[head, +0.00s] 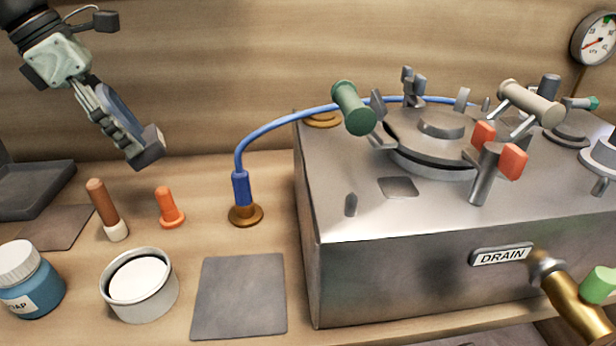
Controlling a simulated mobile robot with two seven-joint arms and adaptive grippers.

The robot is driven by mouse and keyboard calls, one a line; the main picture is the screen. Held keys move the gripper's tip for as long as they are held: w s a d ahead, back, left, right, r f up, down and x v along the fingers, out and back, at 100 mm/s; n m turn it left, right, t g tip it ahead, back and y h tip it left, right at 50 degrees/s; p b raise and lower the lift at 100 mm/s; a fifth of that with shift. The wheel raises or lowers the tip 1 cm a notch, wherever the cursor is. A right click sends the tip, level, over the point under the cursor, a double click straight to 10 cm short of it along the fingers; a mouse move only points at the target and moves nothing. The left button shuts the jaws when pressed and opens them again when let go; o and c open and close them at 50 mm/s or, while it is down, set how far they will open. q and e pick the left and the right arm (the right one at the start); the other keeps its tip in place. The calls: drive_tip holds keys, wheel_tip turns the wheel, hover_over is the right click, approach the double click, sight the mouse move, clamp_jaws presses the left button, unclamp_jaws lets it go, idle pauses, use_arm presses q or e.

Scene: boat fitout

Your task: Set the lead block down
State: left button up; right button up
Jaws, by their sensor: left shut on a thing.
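My left gripper (128,140) comes in from the upper left and is shut on the lead block (147,149), a small dark grey block. It holds the block tilted in the air above the bench, in front of the wooden back wall. The block touches nothing else that I can see. A flat grey mat (240,296) lies bare on the bench to the lower right of the block. A second, brownish-grey mat (52,228) lies at the left, partly hidden behind the jar. My right gripper is not in view.
An orange peg-like piece (168,208), a brown-handled tool (104,208), a white tin (139,285) and a blue soap jar (30,279) stand below. A dark tray (30,190) is at left. A blue hose (270,124) arches to the steel tank (420,270).

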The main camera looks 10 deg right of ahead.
use_arm(q)
drive_tip(key=shift+s+d+f, duration=1.05)
drive_tip(key=shift+d+f, duration=0.6)
drive_tip(key=shift+f, duration=0.1)
drive_tip(key=shift+s+d+f, duration=1)
drive_tip(key=shift+d+f, duration=0.65)
drive_tip(key=shift+f, duration=0.1)
drive_tip(key=shift+s+d+f, duration=1.05)
drive_tip(key=shift+d+f, duration=0.6)
drive_tip(key=shift+f, duration=0.1)
drive_tip(key=shift+f, duration=0.1)
drive_tip(key=o, duration=1.9)
drive_tip(key=shift+s+f, duration=0.1)
drive_tip(key=shift+f, duration=0.05)
